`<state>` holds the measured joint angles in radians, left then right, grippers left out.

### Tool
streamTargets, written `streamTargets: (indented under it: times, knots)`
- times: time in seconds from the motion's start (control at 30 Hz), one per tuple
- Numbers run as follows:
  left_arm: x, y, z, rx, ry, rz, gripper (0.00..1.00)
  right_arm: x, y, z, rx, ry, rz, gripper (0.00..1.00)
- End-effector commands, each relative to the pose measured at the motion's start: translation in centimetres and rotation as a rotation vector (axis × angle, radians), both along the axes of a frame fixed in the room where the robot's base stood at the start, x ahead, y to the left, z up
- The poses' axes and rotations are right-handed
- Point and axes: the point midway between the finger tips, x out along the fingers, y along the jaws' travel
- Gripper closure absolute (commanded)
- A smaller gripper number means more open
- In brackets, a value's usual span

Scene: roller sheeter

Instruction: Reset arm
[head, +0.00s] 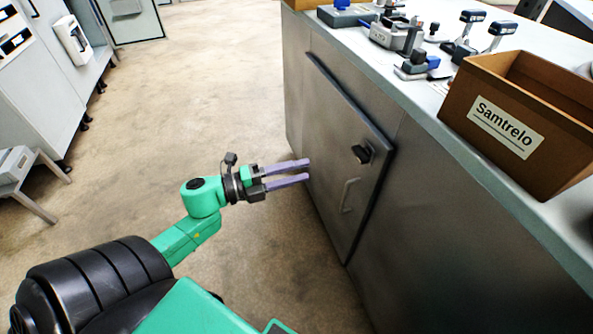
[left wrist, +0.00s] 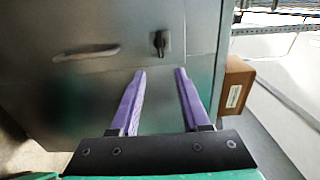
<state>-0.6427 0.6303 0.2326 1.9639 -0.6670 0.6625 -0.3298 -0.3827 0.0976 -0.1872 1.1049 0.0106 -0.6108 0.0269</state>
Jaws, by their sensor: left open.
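My left arm is green with a black joint cover and reaches in from the lower left in the head view. My left gripper (head: 306,171) has two purple fingers, open and empty, pointing right at the grey cabinet door (head: 335,150). In the left wrist view the two fingers (left wrist: 160,74) are apart with nothing between them. The door, with its handle (left wrist: 86,52) and dark knob (left wrist: 159,42), stands in front of them. My right gripper is not in view.
A brown box labelled Samtrelo (head: 508,130) stands on the countertop (head: 470,150) at the right. Several devices, such as a black and blue one (head: 417,65), stand behind it. Grey cabinets (head: 40,85) and a small stool (head: 25,170) are at the left. The floor between is clear.

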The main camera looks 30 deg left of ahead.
Motion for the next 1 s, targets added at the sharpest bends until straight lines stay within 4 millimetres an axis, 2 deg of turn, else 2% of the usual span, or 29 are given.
streamTargets:
  times: [0.47,0.57,0.6,0.67,0.77,0.8,0.87,0.9,1.0]
  knots:
    - [0.0,0.0,0.0,-0.001,0.001,0.001,0.54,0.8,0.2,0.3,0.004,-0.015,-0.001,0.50]
    - [0.5,0.8,-0.9,-0.026,0.028,0.042,0.54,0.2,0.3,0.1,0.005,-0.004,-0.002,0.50]
    - [1.0,1.9,-1.9,-0.058,0.061,0.093,0.54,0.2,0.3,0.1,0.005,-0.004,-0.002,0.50]
    - [1.9,4.1,-4.5,-0.132,0.142,0.208,0.54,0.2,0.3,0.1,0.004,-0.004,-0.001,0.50]
    - [2.6,8.6,-12.0,-0.298,0.348,0.466,0.54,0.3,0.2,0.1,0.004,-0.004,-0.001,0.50]
    - [2.2,10.0,-15.5,-0.365,0.442,0.571,0.54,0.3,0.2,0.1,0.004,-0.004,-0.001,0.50]
    - [0.9,11.5,-21.0,-0.458,0.585,0.719,0.54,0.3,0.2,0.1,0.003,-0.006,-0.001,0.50]
    - [-0.4,11.9,-24.6,-0.513,0.683,0.813,0.54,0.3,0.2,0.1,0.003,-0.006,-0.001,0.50]
    - [-4.5,11.5,-32.6,-0.623,0.918,1.016,0.54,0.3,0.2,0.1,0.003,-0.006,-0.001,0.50]
